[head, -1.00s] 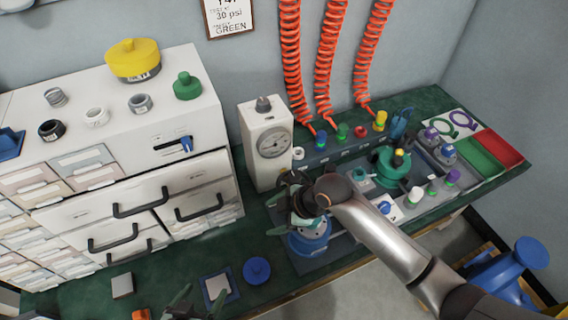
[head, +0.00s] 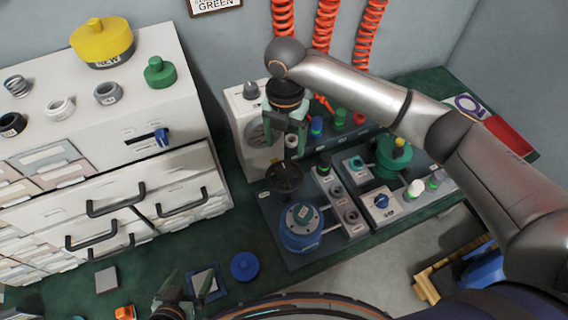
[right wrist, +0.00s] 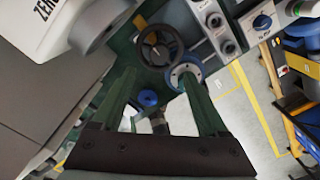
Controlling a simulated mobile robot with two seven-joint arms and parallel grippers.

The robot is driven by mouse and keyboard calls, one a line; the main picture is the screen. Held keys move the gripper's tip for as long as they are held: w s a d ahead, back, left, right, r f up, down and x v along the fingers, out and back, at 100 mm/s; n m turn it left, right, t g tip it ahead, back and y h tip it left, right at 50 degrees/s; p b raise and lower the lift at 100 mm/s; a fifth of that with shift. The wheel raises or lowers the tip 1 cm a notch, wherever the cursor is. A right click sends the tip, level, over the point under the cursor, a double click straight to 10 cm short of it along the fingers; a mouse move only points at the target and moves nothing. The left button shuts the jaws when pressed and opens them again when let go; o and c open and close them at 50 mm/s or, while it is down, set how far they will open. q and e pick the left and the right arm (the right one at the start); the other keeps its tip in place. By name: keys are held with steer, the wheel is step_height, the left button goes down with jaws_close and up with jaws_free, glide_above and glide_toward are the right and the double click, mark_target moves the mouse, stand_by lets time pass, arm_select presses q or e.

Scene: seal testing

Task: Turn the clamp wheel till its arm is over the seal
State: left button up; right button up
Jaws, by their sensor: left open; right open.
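The clamp wheel (head: 284,177) is a black spoked handwheel beside a round blue fixture (head: 301,230) with a grey flanged top. The wheel also shows in the right wrist view (right wrist: 160,46), beyond my fingertips, with the grey flange (right wrist: 185,76) next to it. I cannot make out the clamp's arm or tell the seal apart on the fixture. My right gripper (head: 290,145) is open, empty and points down above the wheel, apart from it; its two green fingers (right wrist: 158,82) frame the near side of the wheel in the wrist view. My left gripper (head: 172,300) is open at the bottom edge.
A white gauge box (head: 247,115) stands close behind the right gripper. A panel with a blue knob (head: 381,201) and a green fixture (head: 391,155) lie to the right. A blue disc (head: 244,266) and a small framed tray (head: 207,282) lie at the front. Drawers (head: 130,215) fill the left.

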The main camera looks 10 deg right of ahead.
mark_target(285, 168)
step_height(285, 168, down, 10)
steer(key=shift+r+b, duration=0.1)
steer(key=shift+b, duration=0.2)
steer(key=shift+c, duration=0.2)
jaws_close()
stand_by(0.4)
stand_by(0.8)
